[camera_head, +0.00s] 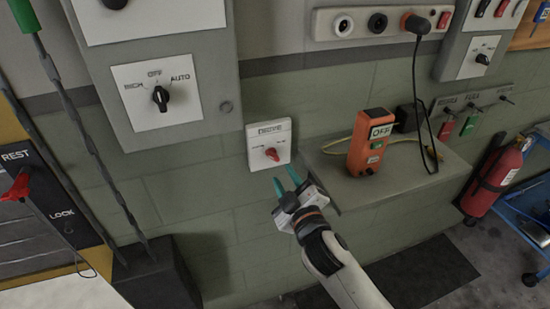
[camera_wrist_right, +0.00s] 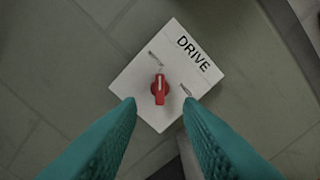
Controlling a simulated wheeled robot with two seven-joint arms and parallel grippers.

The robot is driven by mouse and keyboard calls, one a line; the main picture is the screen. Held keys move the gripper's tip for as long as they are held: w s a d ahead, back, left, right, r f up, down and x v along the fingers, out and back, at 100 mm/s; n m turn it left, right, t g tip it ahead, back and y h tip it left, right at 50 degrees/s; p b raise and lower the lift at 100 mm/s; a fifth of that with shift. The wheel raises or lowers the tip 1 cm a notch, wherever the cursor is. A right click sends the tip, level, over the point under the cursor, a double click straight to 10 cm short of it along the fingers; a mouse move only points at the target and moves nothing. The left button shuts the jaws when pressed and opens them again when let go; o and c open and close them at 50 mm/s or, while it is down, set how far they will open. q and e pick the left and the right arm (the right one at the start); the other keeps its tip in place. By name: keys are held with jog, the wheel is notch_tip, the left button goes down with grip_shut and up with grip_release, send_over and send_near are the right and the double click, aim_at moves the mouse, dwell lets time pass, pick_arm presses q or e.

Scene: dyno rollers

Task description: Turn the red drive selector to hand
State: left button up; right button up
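The red drive selector (camera_head: 272,154) is a small red knob on a white plate (camera_head: 258,134) on the green block wall. In the right wrist view the selector (camera_wrist_right: 159,89) sits in the middle of its plate (camera_wrist_right: 136,74), below the word DRIVE. Its pointer lies between two small labels, too small to read surely. My right gripper (camera_head: 284,181) is open just below the plate in the head view. In the right wrist view its teal fingers (camera_wrist_right: 160,103) stand either side of the selector, apart from it, with nothing between them. My left gripper is not in view.
A grey panel with a black selector (camera_head: 160,97) is up left. A grey ledge (camera_head: 400,165) right of the plate holds an orange handset (camera_head: 371,142) with a cable. A red extinguisher (camera_head: 494,180) stands far right. A red lever (camera_head: 18,187) is far left.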

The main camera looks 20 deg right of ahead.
aim_at(274, 159)
jog(key=w, duration=0.7)
jog(key=shift+w+a+p, duration=0.15)
jog(key=shift+w+p, duration=0.05)
jog(key=shift+p, duration=0.2)
jog(key=c, duration=0.7)
